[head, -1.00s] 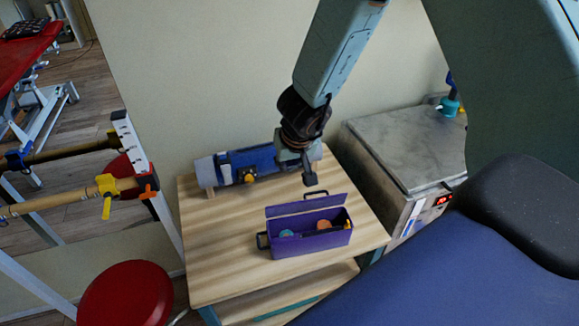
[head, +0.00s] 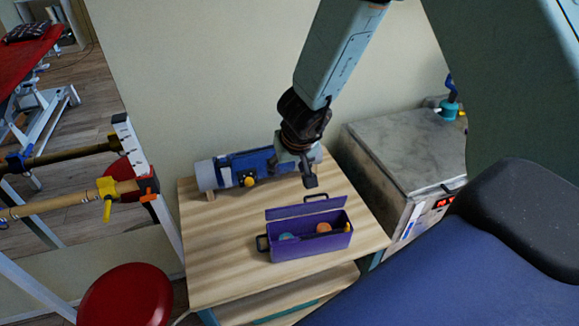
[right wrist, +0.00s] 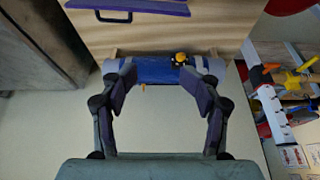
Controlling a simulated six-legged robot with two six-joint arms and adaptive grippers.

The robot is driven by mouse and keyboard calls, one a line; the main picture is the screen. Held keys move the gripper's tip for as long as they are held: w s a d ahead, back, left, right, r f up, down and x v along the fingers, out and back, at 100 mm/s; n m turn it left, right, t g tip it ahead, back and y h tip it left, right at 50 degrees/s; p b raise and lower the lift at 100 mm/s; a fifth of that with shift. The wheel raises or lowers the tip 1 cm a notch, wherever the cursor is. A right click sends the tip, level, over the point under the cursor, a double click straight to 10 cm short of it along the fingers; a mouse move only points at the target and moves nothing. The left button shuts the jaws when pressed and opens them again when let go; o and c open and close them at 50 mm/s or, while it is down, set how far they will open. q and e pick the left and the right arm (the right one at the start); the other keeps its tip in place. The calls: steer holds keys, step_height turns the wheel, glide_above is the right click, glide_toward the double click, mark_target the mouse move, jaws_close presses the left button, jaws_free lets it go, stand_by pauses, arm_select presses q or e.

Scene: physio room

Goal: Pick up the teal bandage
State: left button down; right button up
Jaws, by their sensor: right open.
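The teal bandage (head: 287,236) is a small round roll inside the open purple box (head: 315,250), towards its left end; the box wall hides part of it. The box stands on the wooden table (head: 220,270). My right gripper (head: 308,180) hangs behind and above the box, in front of the blue roll holder. In the right wrist view its two fingers (right wrist: 160,88) are spread apart with nothing between them. The bandage does not show there; only a purple edge of the box (right wrist: 130,8) does. My left gripper is not in view.
An orange roll (head: 323,227) and a dark tool lie in the box beside the bandage. The box's raised lid (head: 290,210) stands along its back side. A blue cylinder on a stand (head: 250,165) is at the table's back. A metal unit (head: 400,150) stands at right, a red stool (head: 125,295) at left.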

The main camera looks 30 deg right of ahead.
steer(key=o, duration=0.4)
steer(key=shift+c, duration=0.2)
